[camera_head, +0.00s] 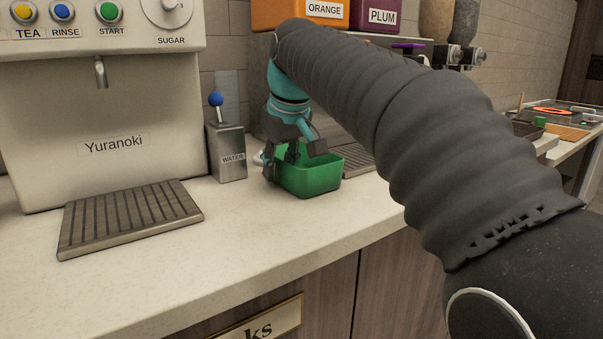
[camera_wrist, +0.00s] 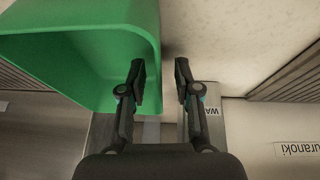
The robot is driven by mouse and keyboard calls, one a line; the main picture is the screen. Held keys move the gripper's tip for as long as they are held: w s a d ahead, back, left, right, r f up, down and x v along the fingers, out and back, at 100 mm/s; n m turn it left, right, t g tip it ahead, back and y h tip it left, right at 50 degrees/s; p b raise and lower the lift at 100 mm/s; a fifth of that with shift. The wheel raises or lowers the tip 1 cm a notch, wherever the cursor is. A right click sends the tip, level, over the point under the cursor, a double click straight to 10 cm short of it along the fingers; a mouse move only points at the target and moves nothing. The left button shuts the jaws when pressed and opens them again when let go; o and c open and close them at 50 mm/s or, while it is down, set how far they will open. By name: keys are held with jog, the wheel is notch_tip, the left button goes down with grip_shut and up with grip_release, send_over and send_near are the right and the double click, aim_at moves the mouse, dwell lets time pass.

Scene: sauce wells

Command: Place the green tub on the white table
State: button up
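The green tub (camera_head: 309,179) stands upright on the pale counter, near the water dispenser, in the head view. In the wrist view the tub (camera_wrist: 85,60) fills the upper left, and its near wall edge runs close to the gap between my fingers. My gripper (camera_head: 292,155) is low at the tub's left side, one finger over the inside and one outside. In the wrist view my gripper (camera_wrist: 160,82) has its fingers apart, with a gap between them. Contact with the wall cannot be told. A pale-topped table (camera_head: 585,150) stands at the far right, partly hidden by my arm.
A tea machine (camera_head: 110,120) with a slatted drip tray (camera_head: 130,217) stands at left. The water dispenser (camera_head: 229,152) is close beside my gripper. Orange (camera_head: 300,12) and plum (camera_head: 378,16) dispensers stand behind. The counter front is clear.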

jog(key=shift+w+a+f, duration=0.1)
jog(key=shift+w+f, duration=0.15)
jog(key=shift+f, duration=0.4)
grip_shut()
jog(key=shift+r, duration=0.15)
